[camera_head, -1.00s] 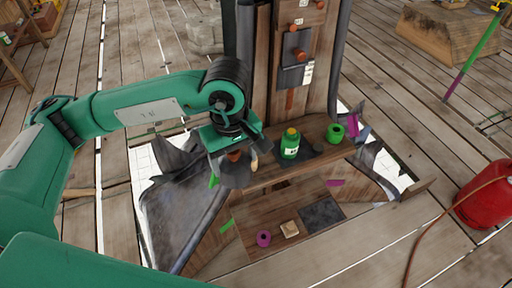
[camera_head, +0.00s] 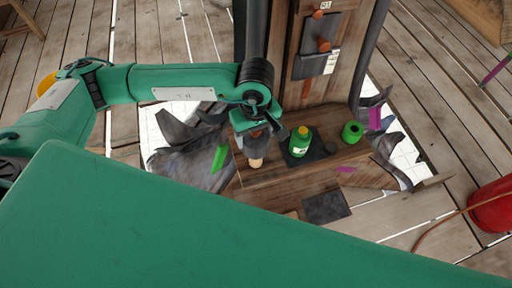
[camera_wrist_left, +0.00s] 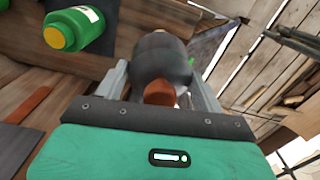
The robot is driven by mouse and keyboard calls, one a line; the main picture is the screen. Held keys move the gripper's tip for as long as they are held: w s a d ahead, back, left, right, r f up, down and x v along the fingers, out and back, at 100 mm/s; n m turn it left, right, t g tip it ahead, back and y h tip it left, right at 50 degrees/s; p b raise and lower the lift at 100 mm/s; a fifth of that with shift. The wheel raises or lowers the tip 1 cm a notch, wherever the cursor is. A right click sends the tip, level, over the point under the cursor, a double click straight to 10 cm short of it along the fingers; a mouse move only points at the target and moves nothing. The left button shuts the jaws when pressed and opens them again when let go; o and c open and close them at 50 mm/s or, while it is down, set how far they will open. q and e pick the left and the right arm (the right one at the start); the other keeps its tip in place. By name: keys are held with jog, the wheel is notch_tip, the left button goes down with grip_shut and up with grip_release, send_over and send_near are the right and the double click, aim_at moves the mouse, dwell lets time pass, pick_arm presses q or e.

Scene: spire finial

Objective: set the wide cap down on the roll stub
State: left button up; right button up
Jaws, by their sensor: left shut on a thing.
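The wide cap is a dark grey dome with a copper-coloured knob. It shows in the left wrist view (camera_wrist_left: 160,55) between the fingers of my left gripper (camera_wrist_left: 157,78), which is shut on it. In the head view my left gripper (camera_head: 252,130) is over the left end of the wooden ledge, and the cap there is mostly hidden by it. A pale tan rounded piece, apparently the roll stub (camera_head: 256,162), shows just below the gripper. I cannot tell whether the cap touches it. My right gripper is not in view.
A green bottle with a yellow cap (camera_head: 300,142) stands on the ledge (camera_head: 290,168), right of the gripper. A green roll (camera_head: 352,132) is farther right. Torn grey sheet (camera_head: 185,155) lies at the left. A red canister (camera_head: 492,205) stands at the right edge. My green body part covers the foreground.

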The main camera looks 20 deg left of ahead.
aim_at(256, 145)
pick_arm(q)
notch_tip(256, 145, down, 5)
jog(key=shift+f+p, duration=0.1)
jog(key=shift+p, duration=0.35)
notch_tip(256, 145, down, 4)
jog(key=shift+r+p, duration=0.2)
jog(key=shift+p, duration=0.3)
jog(key=shift+f, duration=0.35)
jog(key=shift+f+b, duration=0.2)
jog(key=shift+b, duration=0.1)
jog(key=o, duration=1.6)
jog(key=shift+c, duration=0.2)
jog(key=shift+r, duration=0.1)
